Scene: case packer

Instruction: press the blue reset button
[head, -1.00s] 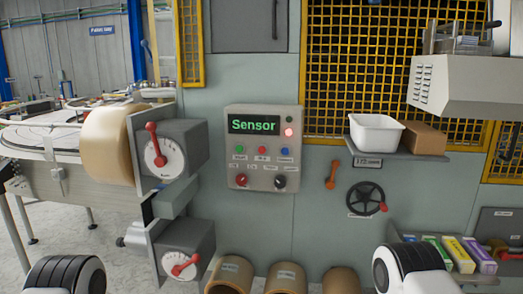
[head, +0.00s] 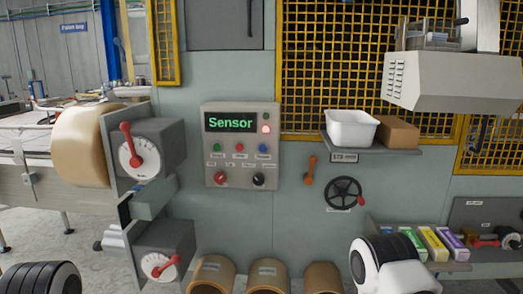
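The blue button (head: 262,147) is at the right end of a row of three small buttons on a grey control panel (head: 210,165), with a green button (head: 216,147) and a red button (head: 239,147) to its left. The panel's display (head: 230,122) reads "Sensor" in green. A red lamp (head: 266,129) glows beside it. The small label under the blue button is too blurred to read. Only parts of my two arms show at the bottom left and bottom right. Neither gripper is in view, and nothing covers the panel.
Below the buttons are a red knob (head: 221,179) and a black knob (head: 258,180). Left of the panel, two dial units (head: 160,145) (head: 165,245) with red levers stick out. To the right are an orange lever (head: 310,170), a handwheel (head: 343,192) and a shelf with a white bin (head: 351,130).

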